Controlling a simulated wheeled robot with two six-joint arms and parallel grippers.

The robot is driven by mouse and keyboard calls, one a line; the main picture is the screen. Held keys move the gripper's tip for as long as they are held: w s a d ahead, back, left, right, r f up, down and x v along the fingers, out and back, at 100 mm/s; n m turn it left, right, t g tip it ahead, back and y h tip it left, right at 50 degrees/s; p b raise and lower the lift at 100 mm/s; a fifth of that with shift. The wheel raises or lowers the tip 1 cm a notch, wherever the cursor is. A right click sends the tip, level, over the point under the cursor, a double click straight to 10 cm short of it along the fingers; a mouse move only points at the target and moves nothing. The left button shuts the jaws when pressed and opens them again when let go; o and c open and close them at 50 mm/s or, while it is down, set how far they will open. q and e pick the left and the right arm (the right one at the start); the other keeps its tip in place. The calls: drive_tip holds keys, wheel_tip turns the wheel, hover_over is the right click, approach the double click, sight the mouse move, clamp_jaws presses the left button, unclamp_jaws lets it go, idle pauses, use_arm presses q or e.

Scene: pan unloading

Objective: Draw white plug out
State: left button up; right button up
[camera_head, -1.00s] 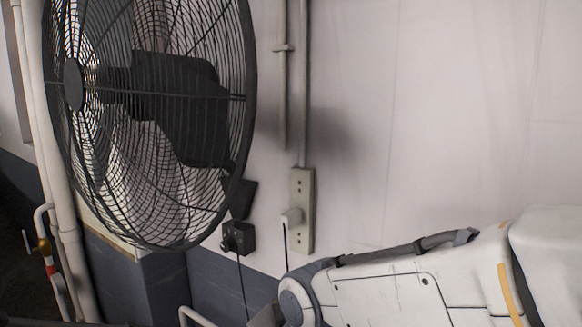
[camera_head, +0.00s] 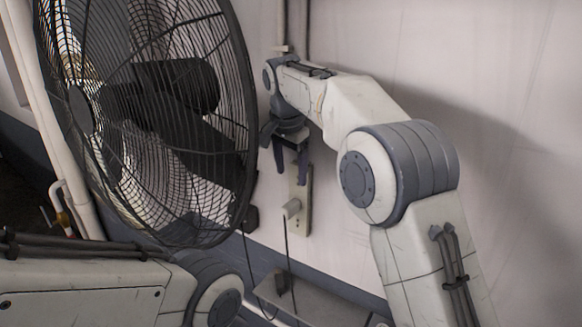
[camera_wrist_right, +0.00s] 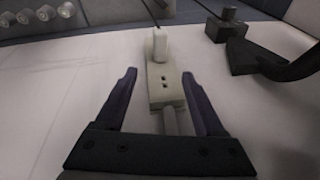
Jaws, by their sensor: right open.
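The white plug (camera_head: 291,208) sits in the lower part of a pale socket strip (camera_head: 303,222) on the wall, with a dark cord hanging from it. My right gripper (camera_head: 290,180) is open and empty, fingers pointing down over the upper part of the strip, above the plug. In the right wrist view the open fingers (camera_wrist_right: 158,85) lie on either side of the strip (camera_wrist_right: 166,92). The white plug (camera_wrist_right: 159,44) is beyond the fingertips there, apart from them. My left arm shows at the lower left of the head view, but its gripper is not in view.
A large black caged fan (camera_head: 150,120) stands close to the left of my right gripper. A black plug or adapter (camera_wrist_right: 225,27) is beside the strip in the wrist view. A pipe (camera_head: 282,25) runs up the wall. The wall at right is bare.

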sight(293, 202)
drive_tip(key=x, duration=1)
drive_tip(key=shift+f, duration=0.2)
drive_tip(key=c, duration=1.1)
clamp_jaws()
